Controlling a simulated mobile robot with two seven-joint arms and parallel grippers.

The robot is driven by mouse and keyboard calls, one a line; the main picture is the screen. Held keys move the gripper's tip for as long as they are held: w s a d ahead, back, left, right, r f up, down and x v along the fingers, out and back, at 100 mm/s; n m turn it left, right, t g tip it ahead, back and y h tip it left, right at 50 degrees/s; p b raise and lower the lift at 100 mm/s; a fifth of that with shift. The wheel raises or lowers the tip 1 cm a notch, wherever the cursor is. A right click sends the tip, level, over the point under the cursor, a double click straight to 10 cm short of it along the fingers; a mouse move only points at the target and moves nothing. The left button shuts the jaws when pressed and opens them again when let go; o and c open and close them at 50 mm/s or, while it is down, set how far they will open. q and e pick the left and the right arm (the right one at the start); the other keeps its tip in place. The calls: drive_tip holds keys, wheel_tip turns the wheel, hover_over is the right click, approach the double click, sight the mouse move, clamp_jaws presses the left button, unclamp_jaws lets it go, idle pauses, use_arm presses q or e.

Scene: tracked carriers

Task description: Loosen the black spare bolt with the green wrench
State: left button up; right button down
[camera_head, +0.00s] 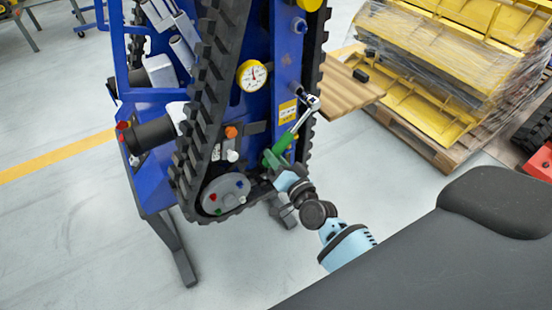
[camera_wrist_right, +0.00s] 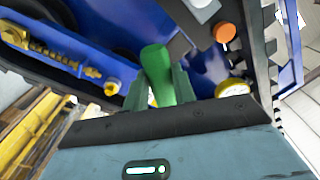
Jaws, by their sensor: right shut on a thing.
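The green wrench has a green handle (camera_head: 275,156) and a silver shaft that rises up and right to a ratchet head (camera_head: 313,102). My right gripper (camera_head: 280,164) is shut on the green handle, low on the blue tracked carrier. In the right wrist view, the handle (camera_wrist_right: 158,75) stands between the two fingers (camera_wrist_right: 158,92). A dark socket-like piece (camera_head: 299,90) reaches from the wrench head toward the blue frame. I cannot make out the black spare bolt for certain; the wrench head may hide it. My left gripper is not in view.
The blue carrier (camera_head: 262,95) stands upright with black tracks (camera_head: 206,95) and a yellow gauge (camera_head: 251,76). A wooden board (camera_head: 345,90) with a small black piece (camera_head: 361,75) juts out on the right. Wrapped yellow parts (camera_head: 440,50) lie on a pallet behind.

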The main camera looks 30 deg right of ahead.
drive_tip(key=shift+w+a+r, duration=0.1)
drive_tip(key=shift+w, duration=0.8)
idle(1.4)
idle(0.6)
drive_tip(key=c, duration=1.8)
unclamp_jaws()
clamp_jaws()
